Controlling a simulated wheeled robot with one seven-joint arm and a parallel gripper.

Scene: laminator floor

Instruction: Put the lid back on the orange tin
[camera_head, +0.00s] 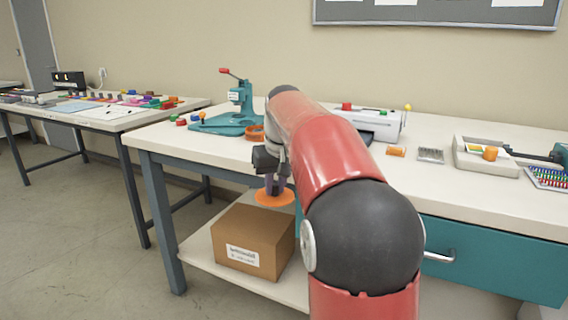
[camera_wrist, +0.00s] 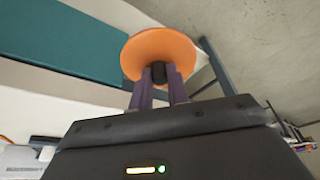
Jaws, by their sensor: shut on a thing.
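My gripper (camera_head: 275,186) is shut on the dark knob (camera_wrist: 158,74) of a round orange lid (camera_head: 275,198). In the wrist view the lid (camera_wrist: 158,45) sits at the fingertips (camera_wrist: 160,82). In the head view the lid is in front of the table's front edge, below the tabletop and above the cardboard box. An orange open-looking container (camera_head: 255,133), likely the orange tin, stands on the table just beyond my gripper, beside the teal press. My arm hides part of it, and its inside cannot be made out.
The teal press (camera_head: 238,105) stands at the tabletop's left. The white laminator-like machine (camera_head: 378,120) is behind my arm. A cardboard box (camera_head: 250,242) rests on the lower shelf. A small orange cylinder (camera_head: 396,151) lies right of my arm. The tabletop's front left (camera_head: 190,148) is clear.

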